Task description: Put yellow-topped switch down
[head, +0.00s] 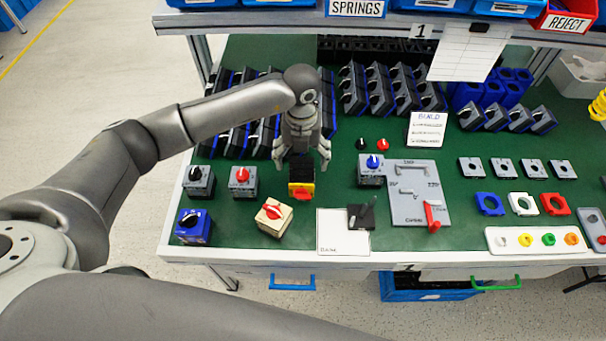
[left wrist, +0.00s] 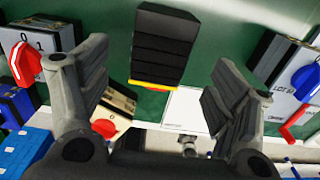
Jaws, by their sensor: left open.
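The yellow-topped switch (head: 301,190) has a black body, a yellow plate and a red part. It is on the green bench, left of the middle, with its yellow side toward the front edge. In the left wrist view its black body (left wrist: 165,45) shows, with a thin yellow and red edge at its lower end. My left gripper (head: 301,163) points down just behind and above it, fingers spread wide. In the left wrist view the open fingers (left wrist: 158,100) stand on either side, with clear gaps to the switch. My right gripper is not in view.
A cream switch (head: 273,216) stands close in front. A grey switch with a red knob (head: 243,181) is to the left, and a blue switch (head: 194,226) is further left. A white card (head: 336,240) lies to the right. Rows of dark blocks (head: 245,135) stand behind.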

